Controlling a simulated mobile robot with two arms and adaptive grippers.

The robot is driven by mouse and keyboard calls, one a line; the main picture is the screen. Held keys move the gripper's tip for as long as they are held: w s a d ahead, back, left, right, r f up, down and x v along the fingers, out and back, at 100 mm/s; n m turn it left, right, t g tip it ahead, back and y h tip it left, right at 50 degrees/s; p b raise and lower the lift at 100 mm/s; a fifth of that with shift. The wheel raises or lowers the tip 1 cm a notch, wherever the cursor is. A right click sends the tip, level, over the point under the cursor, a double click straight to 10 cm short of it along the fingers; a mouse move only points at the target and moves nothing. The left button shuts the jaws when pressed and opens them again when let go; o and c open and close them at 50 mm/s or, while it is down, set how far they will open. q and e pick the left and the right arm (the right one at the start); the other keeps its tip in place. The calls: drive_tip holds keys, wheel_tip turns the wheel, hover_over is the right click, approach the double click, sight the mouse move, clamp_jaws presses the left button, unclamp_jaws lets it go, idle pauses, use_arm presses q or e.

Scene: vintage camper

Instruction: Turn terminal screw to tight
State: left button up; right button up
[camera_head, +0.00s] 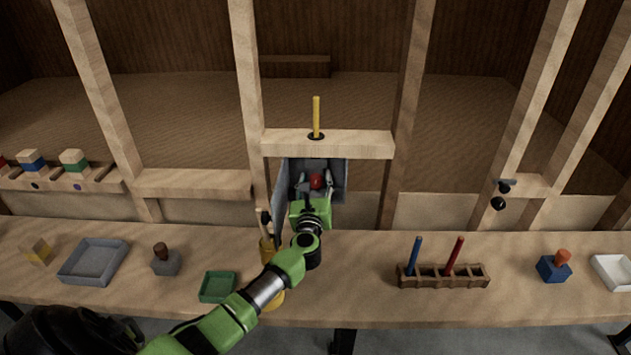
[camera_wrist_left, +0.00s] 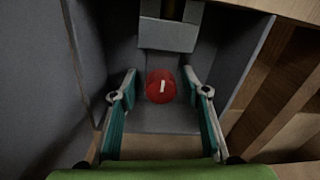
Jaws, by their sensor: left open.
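The terminal screw (camera_head: 317,182) is a red round knob inside an open grey box (camera_head: 338,166) set in the wooden frame. In the left wrist view the red screw (camera_wrist_left: 161,86) carries a short white mark, slightly tilted from upright. My left gripper (camera_head: 315,184) reaches into the box. Its fingers are open, one on each side of the screw, with a visible gap on both sides in the left wrist view (camera_wrist_left: 159,80). The screw's shaft is hidden behind its head. My right gripper is not in view.
The box's grey side walls and its door (camera_head: 279,203) on the left stand close to the gripper. A yellow rod (camera_head: 316,117) rises from the beam above. The bench holds a green tray (camera_head: 218,287), a grey tray (camera_head: 94,261) and a wooden rack (camera_head: 443,281) with blue and red sticks.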

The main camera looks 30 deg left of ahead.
use_arm(q)
drive_tip(key=c, duration=1.1)
